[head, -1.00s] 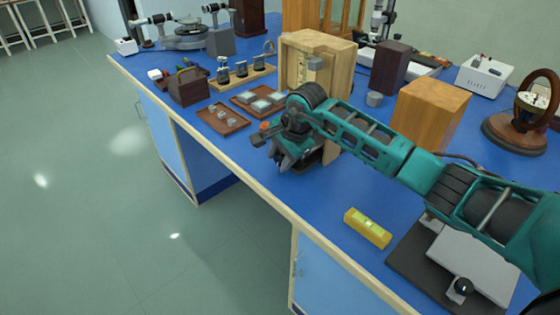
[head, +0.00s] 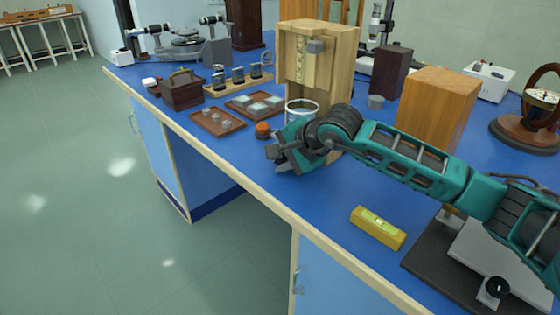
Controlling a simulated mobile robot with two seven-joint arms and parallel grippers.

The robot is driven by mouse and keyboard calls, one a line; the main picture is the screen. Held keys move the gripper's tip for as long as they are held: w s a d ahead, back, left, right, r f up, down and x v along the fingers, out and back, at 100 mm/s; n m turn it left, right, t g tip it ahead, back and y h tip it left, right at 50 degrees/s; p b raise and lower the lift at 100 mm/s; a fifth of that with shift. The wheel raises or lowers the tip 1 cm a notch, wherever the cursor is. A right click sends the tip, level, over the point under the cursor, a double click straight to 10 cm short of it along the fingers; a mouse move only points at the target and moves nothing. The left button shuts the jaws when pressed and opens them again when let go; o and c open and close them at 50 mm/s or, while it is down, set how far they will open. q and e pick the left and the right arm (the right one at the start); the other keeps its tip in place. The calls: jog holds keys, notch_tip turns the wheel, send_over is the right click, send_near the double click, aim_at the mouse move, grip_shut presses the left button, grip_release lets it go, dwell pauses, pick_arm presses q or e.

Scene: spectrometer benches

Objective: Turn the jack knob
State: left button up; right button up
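The jack stands at the near right, with a grey top plate (head: 480,268) over a dark base board (head: 428,262). Its round black knob (head: 493,289) faces the bench's front edge, and my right arm crosses above the jack and hides part of it. My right gripper (head: 274,160) is far to the left of the knob, over the middle of the bench near the front edge. Its fingers are dark and seen at a slant, so I cannot tell whether they are open. Nothing is seen touching the knob. My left gripper is not in view.
A yellow spirit level (head: 378,227) lies left of the jack. An orange-topped object (head: 262,130) and a glass dish (head: 302,108) are close to my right gripper. A wooden box (head: 437,108) stands behind the arm. Blue bench top (head: 325,205) is clear left of the level.

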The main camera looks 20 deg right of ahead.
jog(key=o, duration=0.9)
jog(key=shift+d, duration=0.1)
jog(key=shift+o, duration=0.7)
